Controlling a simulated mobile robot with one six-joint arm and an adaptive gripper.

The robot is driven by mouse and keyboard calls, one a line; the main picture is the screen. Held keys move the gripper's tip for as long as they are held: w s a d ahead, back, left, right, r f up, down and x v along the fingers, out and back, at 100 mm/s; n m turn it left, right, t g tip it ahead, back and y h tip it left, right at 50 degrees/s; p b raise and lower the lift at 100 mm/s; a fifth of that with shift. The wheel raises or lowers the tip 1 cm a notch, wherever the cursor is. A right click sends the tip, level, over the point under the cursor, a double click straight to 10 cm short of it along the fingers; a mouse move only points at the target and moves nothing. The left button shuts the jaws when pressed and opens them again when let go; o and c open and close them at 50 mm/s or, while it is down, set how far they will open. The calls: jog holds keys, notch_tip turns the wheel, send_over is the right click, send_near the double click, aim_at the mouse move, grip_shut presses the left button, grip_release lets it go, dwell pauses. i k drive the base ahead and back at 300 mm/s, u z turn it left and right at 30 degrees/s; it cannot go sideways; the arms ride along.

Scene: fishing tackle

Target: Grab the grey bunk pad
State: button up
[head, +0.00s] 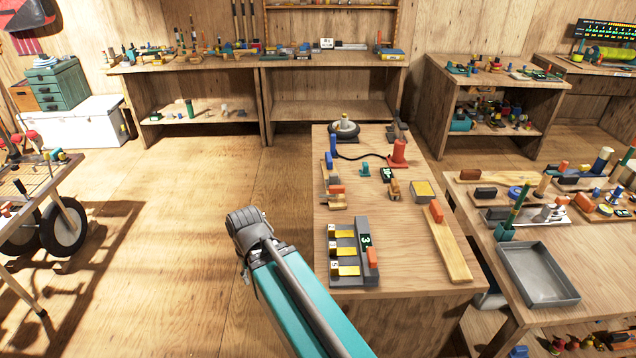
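A dark grey-brown block (399,132) lies at the far right corner of the middle workbench (400,270). It may be the grey bunk pad, but it is too small to tell for sure. My arm reaches in from the bottom centre, and the dark grey end of it, with my gripper (244,222), is over the floor left of the bench. It is apart from everything on the bench. Its fingers cannot be made out, and nothing is seen held in it.
The bench holds a grey rack (338,281) with yellow slots, a wooden plank (450,250) with an orange block, a red fixture (398,153) with a black cable, and a wheel (344,131). An empty grey tray (571,296) stands right.

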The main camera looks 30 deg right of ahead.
aim_at(333, 179)
jog(key=u, duration=0.4)
jog(key=k, duration=0.65)
jog(key=z, duration=1.4)
jog(key=i, duration=0.5)
jog(key=z, duration=0.05)
